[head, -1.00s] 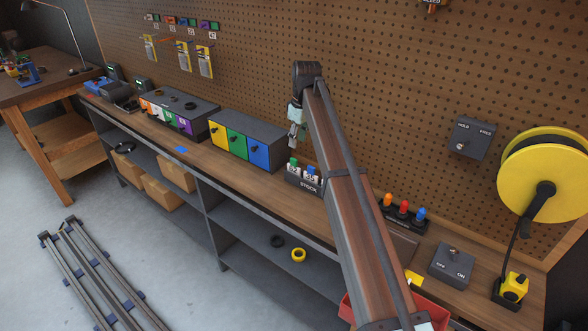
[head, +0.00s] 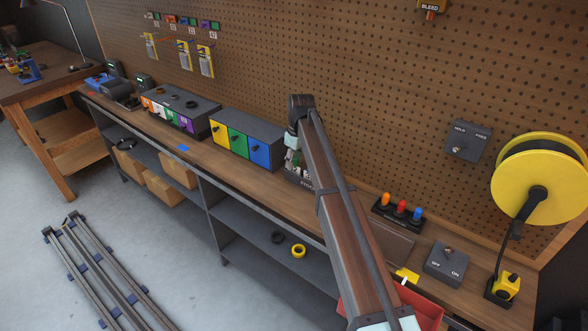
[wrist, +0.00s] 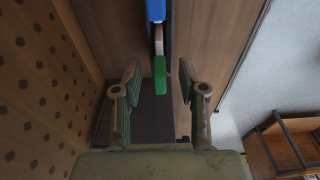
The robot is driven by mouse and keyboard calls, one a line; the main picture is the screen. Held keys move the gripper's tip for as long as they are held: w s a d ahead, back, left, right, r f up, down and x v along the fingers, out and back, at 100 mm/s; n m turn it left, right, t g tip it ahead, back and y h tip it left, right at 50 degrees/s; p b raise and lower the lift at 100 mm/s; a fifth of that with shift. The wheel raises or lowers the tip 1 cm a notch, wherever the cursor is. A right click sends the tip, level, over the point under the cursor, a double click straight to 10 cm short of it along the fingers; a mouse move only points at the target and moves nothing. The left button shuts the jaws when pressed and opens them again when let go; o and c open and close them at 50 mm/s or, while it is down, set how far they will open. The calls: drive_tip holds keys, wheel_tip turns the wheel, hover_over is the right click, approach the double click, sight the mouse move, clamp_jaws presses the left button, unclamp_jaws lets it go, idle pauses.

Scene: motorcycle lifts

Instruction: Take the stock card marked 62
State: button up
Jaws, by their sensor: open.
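The dark stock box (head: 298,180) stands on the bench right of the blue-fronted drawer, partly hidden behind my arm. Its cards are mostly covered, and I cannot read a 62 on any of them. In the wrist view, a green card tab (wrist: 160,76) shows between my fingers, with a blue tab (wrist: 155,10) farther up the picture. My gripper (wrist: 159,85) is open, one finger on each side of the green tab, with gaps showing. In the head view my gripper (head: 291,150) is low over the stock box, its fingertips hard to make out.
The yellow, green and blue drawer block (head: 250,128) stands close on the left. Orange, red and blue knobs (head: 402,207) sit to the right beyond my arm. The pegboard (head: 370,100) rises behind. Bare bench lies in front of the drawers.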

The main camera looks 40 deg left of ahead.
clamp_jaws()
drive_tip(key=shift+r, duration=0.1)
